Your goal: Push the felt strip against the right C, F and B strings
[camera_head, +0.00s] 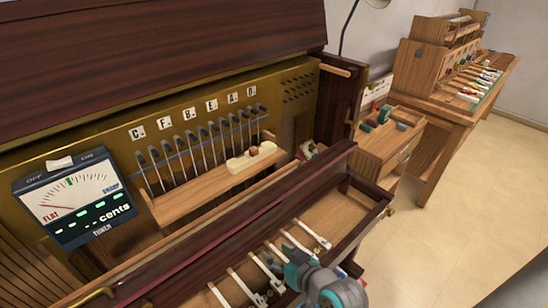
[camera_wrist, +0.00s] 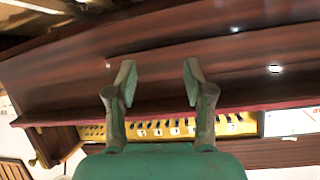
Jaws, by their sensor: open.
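In the head view the letter cards C, F, B, E, A and D (camera_head: 192,114) run along the brass plate above several strings (camera_head: 190,150). A cream strip with a brown knob (camera_head: 241,163), which looks like the felt strip, lies at the right end of a wooden shelf (camera_head: 195,190) in front of the strings. I cannot tell whether it touches any string. My gripper (camera_head: 281,257) is low at the front, over the white key levers, apart from the strip. In the wrist view my gripper (camera_wrist: 158,72) is open, with nothing between its fingers.
A tuner (camera_head: 75,203) stands left of the strings. A dark wooden rail (camera_head: 235,222) lies between my gripper and the shelf. White key levers (camera_head: 246,281) fill the tray below. A workbench (camera_head: 455,110) stands at the back right, with clear floor (camera_head: 440,215) before it.

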